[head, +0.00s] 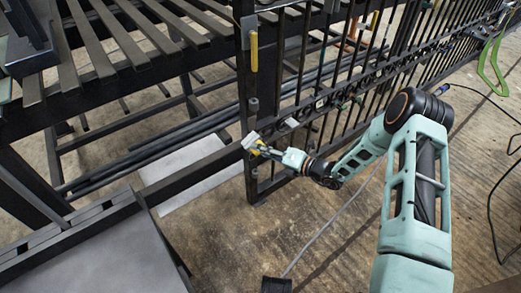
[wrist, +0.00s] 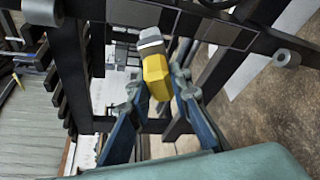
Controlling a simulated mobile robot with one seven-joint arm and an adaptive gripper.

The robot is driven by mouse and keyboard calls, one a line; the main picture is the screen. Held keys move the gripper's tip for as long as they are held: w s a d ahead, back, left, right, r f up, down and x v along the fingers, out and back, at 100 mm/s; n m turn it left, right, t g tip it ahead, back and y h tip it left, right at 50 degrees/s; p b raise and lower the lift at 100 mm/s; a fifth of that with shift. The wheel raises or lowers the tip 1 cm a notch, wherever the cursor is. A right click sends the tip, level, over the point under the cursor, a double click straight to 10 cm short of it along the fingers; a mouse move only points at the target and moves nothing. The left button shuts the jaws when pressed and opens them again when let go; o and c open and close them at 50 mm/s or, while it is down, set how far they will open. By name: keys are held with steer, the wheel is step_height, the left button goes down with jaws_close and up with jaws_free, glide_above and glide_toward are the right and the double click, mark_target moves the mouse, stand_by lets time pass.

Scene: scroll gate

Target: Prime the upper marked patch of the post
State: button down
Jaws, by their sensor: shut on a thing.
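My gripper (head: 275,153) is shut on a brush with a yellow handle (head: 261,149) and a pale head. The wrist view shows the brush (wrist: 155,75) between the two dark blue fingers (wrist: 153,105), its grey and white head pointing at the post. The dark post (head: 243,100) stands at the gate's near end. In the wrist view it crosses the top, with two greyer patches; the left one, apparently the upper patch (wrist: 140,12), is just beyond the brush head. The other patch (wrist: 215,32) is to the right. I cannot tell whether the bristles touch the post.
The barred gate (head: 345,65) runs away to the right of the post. Round hinge pieces (wrist: 287,57) stick out beside the post. A slatted rack (head: 110,55) stands at left, and a grey-topped table (head: 105,255) is at front left. A cable lies on the floor.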

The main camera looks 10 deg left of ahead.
steer(key=shift+w+a+b, duration=0.35)
steer(key=shift+w+a, duration=0.25)
steer(key=shift+a, duration=0.1)
stand_by(0.5)
